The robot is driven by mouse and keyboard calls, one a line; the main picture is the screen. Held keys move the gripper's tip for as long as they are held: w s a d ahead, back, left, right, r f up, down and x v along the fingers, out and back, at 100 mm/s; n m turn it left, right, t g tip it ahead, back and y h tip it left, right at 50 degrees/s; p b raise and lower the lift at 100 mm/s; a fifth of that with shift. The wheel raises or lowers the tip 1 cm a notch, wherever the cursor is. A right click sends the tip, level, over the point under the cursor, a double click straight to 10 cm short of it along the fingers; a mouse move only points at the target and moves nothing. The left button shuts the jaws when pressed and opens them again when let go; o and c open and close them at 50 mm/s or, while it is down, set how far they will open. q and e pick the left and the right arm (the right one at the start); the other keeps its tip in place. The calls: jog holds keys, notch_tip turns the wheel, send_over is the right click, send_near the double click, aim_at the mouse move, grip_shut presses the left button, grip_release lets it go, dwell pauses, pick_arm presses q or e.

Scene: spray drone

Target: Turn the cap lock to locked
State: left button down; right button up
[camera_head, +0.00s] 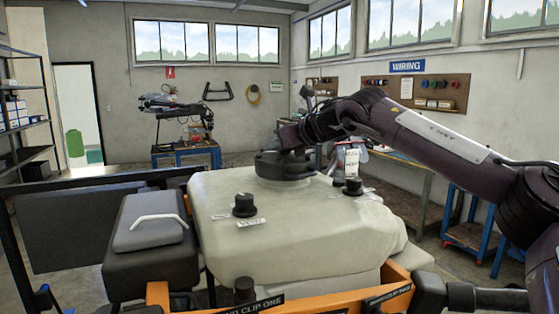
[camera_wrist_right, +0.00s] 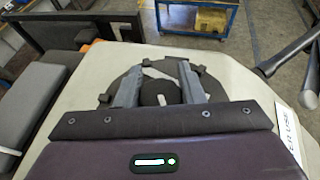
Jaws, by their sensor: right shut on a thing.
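A large black round cap (camera_head: 284,168) with lugs on its rim sits on top of the pale tank (camera_head: 320,225) in the head view. In the right wrist view the cap (camera_wrist_right: 112,97) shows around and between my fingers. My right gripper (camera_wrist_right: 160,76) reaches down onto the cap from above, its two grey fingers on either side of the cap's middle part, shut on it. In the head view the right wrist hides the upper part of the cap. I cannot read the lock's position. My left gripper is not in view.
A black knob (camera_head: 244,205) with a "VENT" label (camera_head: 251,223) and another black knob (camera_head: 353,186) stand on the tank. A dark box (camera_head: 149,235) with a pale handle is to the left. An orange frame (camera_head: 340,301) with clip labels runs along the front.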

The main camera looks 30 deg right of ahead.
jog(key=m+h+b, duration=0.1)
jog(key=m+h, duration=0.1)
jog(key=h, duration=0.1)
jog(key=shift+d+f+m+b, duration=0.1)
jog(key=shift+f+m+b, duration=0.05)
jog(key=shift+m+b, duration=0.2)
jog(key=shift+d+m+h, duration=0.15)
jog(key=shift+m+h, duration=0.8)
jog(key=shift+h, duration=0.25)
jog(key=shift+m+h, duration=0.5)
jog(key=m+h+p, duration=0.1)
jog(key=m+g+h, duration=0.1)
jog(key=shift+d+r+h+p, duration=0.2)
jog(key=shift+r+h+p, duration=0.1)
jog(key=shift+h+p, duration=0.1)
pick_arm(q)
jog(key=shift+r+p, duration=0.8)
jog(key=shift+p, duration=0.35)
pick_arm(e)
jog(key=shift+s+d+m+g+h, duration=0.1)
jog(key=shift+d+m+g+h, duration=0.05)
jog(key=shift+m+g+h, duration=0.55)
jog(key=shift+s+d+m+g+h, duration=0.1)
jog(key=shift+m+g+h, duration=0.4)
jog(key=shift+m+h, duration=0.4)
jog(key=shift+f, duration=0.1)
jog(key=o, duration=1)
jog(key=shift+w+d, duration=0.1)
